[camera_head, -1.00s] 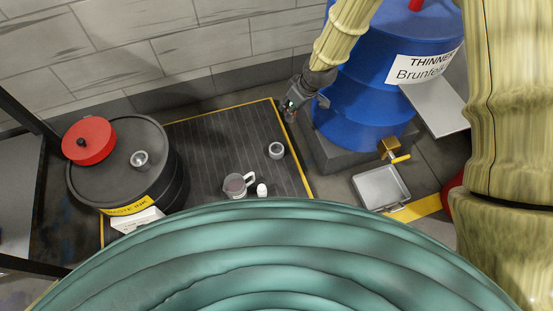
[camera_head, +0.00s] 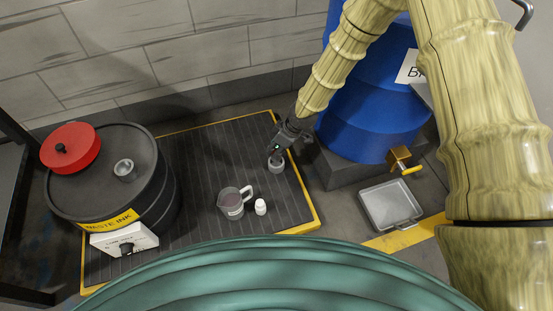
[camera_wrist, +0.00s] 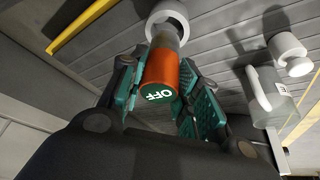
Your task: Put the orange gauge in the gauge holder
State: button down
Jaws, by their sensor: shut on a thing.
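The orange gauge (camera_wrist: 160,72) shows in the wrist view as an orange cylinder with a green end marked OFF and a grey lower part. My gripper (camera_wrist: 158,68) is shut on its orange part. The gauge holder (camera_wrist: 168,14), a pale round cup, is just beyond the grey end. That end overlaps the holder's opening in the picture; I cannot tell how deep it is. In the head view, my gripper (camera_head: 278,153) is directly above the holder (camera_head: 277,166) on the black mat (camera_head: 190,165), and the gauge is hidden there.
A measuring cup (camera_head: 231,203) and a small white bottle (camera_head: 261,207) stand left of and in front of the holder. The blue drum (camera_head: 365,125) is close on the right, with a tray (camera_head: 388,204) before it. The waste ink drum (camera_head: 95,180) stands left.

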notch_tip(320, 180, down, 5)
jog(key=b, duration=0.2)
jog(key=shift+f+b, duration=0.15)
jog(key=shift+b, duration=0.25)
jog(key=c, duration=1)
grip_release()
jog(key=shift+c, duration=0.2)
jog(key=p+v, duration=0.7)
jog(key=v, duration=0.5)
jog(key=shift+s, duration=0.1)
